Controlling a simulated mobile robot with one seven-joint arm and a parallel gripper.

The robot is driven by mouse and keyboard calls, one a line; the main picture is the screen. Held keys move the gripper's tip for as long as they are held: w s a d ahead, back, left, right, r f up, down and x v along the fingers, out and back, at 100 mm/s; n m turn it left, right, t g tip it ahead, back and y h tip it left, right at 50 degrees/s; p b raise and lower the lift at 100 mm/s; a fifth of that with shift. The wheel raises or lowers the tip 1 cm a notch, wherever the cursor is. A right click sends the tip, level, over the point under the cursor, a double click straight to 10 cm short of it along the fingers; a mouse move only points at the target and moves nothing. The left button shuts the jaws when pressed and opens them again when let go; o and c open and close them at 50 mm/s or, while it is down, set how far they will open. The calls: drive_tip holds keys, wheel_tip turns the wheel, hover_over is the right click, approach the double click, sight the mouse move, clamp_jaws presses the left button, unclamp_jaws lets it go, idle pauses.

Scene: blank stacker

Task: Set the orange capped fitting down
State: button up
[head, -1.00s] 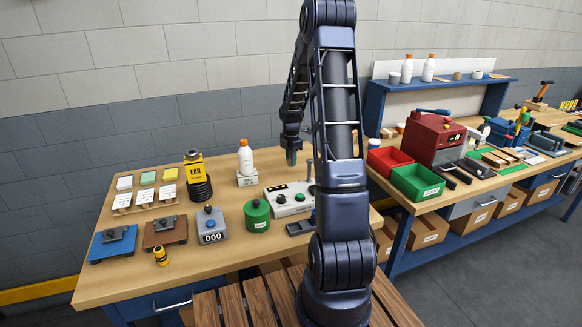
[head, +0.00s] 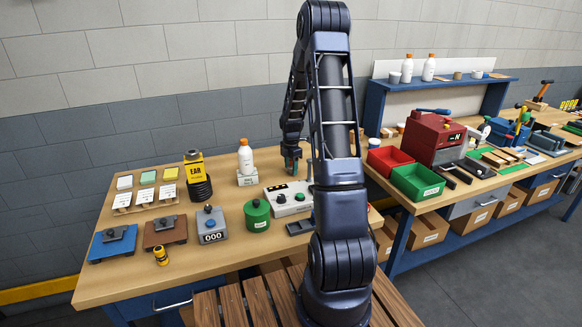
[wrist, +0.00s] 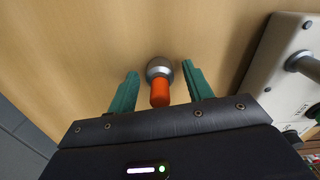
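The orange capped fitting (wrist: 160,90) shows in the wrist view as a grey rounded body with an orange cap pointing toward my gripper. It is over the bare wooden bench top (wrist: 75,45) and appears to rest on it. My gripper (wrist: 160,73) has its two green fingers on either side of the fitting, with a visible gap on each side. It is open. In the head view my gripper (head: 291,166) is low over the bench behind the grey control box; the fitting is too small to make out clearly there.
The grey control box (head: 290,198) with knobs stands close by, at the right in the wrist view (wrist: 285,75). A white bottle (head: 245,158) on a block stands left of my gripper. A green canister (head: 257,215) is nearer the front. Bare bench lies left of the fitting.

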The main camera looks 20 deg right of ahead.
drive_tip(key=shift+r, duration=0.1)
wheel_tip(320, 180, up, 11)
drive_tip(key=shift+f, duration=0.2)
drive_tip(key=shift+s+a+r, duration=0.1)
drive_tip(key=shift+r, duration=0.8)
drive_tip(key=s+a+r+m+t, duration=0.1)
drive_tip(key=s+a+r+m, duration=0.35)
drive_tip(key=s+r, duration=0.4)
drive_tip(key=s+a+r+m+t, duration=0.1)
drive_tip(key=s+a+r+m, duration=0.2)
drive_tip(key=s+r+m, duration=0.55)
drive_tip(key=s+a+m+t, duration=0.2)
drive_tip(key=s+m, duration=0.5)
drive_tip(key=s, duration=1.4)
drive_tip(key=shift+a+r+t, duration=0.3)
drive_tip(key=shift+a+r, duration=0.1)
drive_tip(key=shift+a, duration=0.3)
